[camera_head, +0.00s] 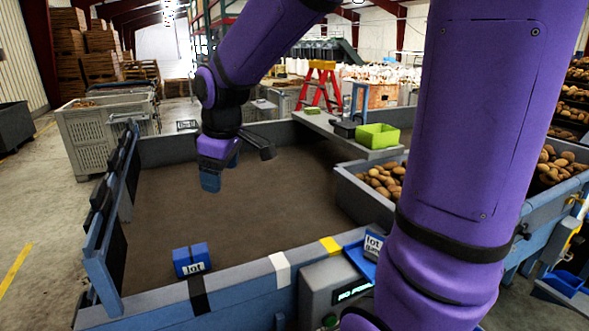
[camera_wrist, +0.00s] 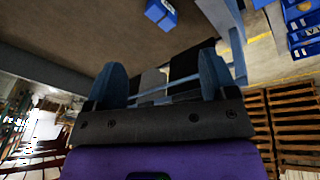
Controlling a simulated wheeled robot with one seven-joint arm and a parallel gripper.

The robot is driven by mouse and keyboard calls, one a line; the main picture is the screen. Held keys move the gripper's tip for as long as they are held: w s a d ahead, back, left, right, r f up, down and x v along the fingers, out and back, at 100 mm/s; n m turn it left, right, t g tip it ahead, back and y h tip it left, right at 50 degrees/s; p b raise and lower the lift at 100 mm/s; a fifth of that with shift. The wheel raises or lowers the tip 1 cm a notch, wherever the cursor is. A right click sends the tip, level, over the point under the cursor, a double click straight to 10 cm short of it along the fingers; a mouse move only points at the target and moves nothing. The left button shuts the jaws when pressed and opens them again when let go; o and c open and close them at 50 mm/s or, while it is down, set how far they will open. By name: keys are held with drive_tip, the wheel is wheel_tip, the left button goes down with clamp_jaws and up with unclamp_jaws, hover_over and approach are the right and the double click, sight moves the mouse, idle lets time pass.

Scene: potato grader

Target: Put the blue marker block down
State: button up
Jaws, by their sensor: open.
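The blue marker block (camera_head: 191,260) with a white "lot" label rests on the brown bed near its front left corner, apart from my gripper. It also shows at the top of the wrist view (camera_wrist: 161,13). My gripper (camera_head: 219,174) hangs above the bed, farther back and slightly right of the block. Its two blue fingers are spread apart with nothing between them in the wrist view (camera_wrist: 162,82).
The brown bed (camera_head: 260,205) is mostly clear, with a grey-blue rim around it. Black, white and yellow bands mark the front rim. Potatoes (camera_head: 385,178) fill a bin at right, below a green tray (camera_head: 377,136). Another "lot" piece (camera_head: 373,244) sits by the control box.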

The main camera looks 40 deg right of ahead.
drive_tip(key=s+d+r+m+t, duration=0.1)
drive_tip(key=s+r+m, duration=0.2)
drive_tip(key=s, duration=0.7)
drive_tip(key=s+d+r+m+t, duration=0.1)
drive_tip(key=s+r+m, duration=0.2)
drive_tip(key=s, duration=0.7)
drive_tip(key=shift+r+m, duration=0.15)
drive_tip(key=shift+m, duration=0.55)
